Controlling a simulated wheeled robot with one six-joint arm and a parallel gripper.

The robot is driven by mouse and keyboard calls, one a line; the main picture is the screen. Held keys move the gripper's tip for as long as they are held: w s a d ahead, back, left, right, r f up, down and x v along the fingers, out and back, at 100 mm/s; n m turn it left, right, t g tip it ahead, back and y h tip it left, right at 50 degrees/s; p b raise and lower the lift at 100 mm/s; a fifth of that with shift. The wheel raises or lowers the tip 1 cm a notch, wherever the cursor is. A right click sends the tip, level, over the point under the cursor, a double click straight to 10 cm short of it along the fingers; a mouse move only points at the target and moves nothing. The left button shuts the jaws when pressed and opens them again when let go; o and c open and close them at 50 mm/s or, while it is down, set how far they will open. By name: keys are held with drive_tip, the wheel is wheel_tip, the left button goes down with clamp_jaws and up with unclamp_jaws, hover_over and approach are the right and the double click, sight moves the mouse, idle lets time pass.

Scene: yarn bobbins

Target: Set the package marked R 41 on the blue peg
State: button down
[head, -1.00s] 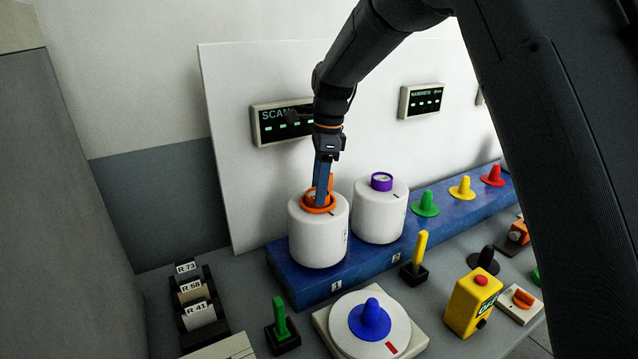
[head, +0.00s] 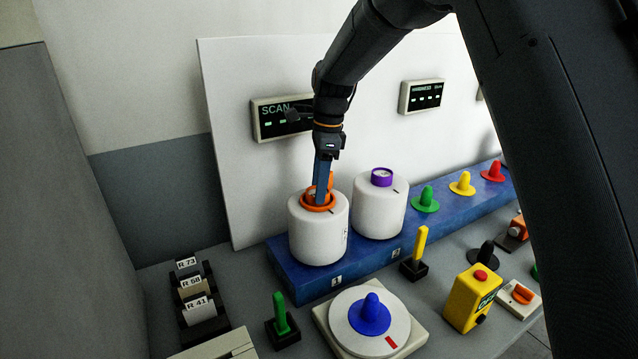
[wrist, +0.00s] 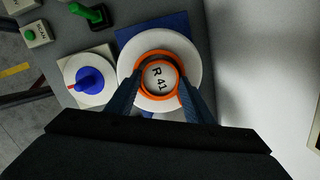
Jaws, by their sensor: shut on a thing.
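The package marked R 41 is a white bobbin (head: 318,238) with an orange ring on top, standing upright at position 1 of the blue rack. The blue peg (head: 370,313) stands bare on a white round plate with a red mark, in front of the rack. It also shows in the wrist view (wrist: 89,80).
A second white bobbin (head: 380,212) with a purple ring stands close to the right. Green (head: 426,199), yellow and red pegs follow along the rack (head: 300,279). A green lever (head: 281,318), yellow lever (head: 418,248) and yellow button box (head: 472,298) stand near the plate.

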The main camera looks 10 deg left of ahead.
drive_tip(key=c, duration=0.9)
unclamp_jaws()
drive_tip(key=shift+r, duration=0.1)
drive_tip(key=shift+o, duration=0.5)
drive_tip(key=shift+f, duration=0.2)
drive_tip(key=shift+w+d+r+b, duration=0.15)
drive_tip(key=shift+r+b, duration=0.35)
drive_tip(key=shift+r, duration=0.85)
drive_tip(key=shift+s+d+r+b, duration=0.15)
drive_tip(key=shift+r+b, duration=0.4)
drive_tip(key=shift+r, duration=0.75)
drive_tip(key=shift+w+d+r+b, duration=0.15)
drive_tip(key=shift+r+b, duration=0.35)
drive_tip(key=shift+r, duration=0.85)
drive_tip(key=s+d+f+n+b, duration=0.2)
drive_tip(key=s+d+f+n, duration=0.2)
drive_tip(key=d+f, duration=0.55)
drive_tip(key=s+d+f+n+t+b, duration=0.1)
drive_tip(key=s+d+f+n+b, duration=0.1)
drive_tip(key=s+d+f+n, duration=0.3)
drive_tip(key=s+d+f+n+h+b, duration=0.1)
drive_tip(key=s+d+f+n, duration=0.5)
drive_tip(key=s+d, duration=0.7)
wheel_tip(320, 180, down, 3)
drive_tip(key=shift+s+r+t+b, duration=0.2)
drive_tip(key=shift+s+t+b, duration=0.2)
drive_tip(key=shift+s+b, duration=0.35)
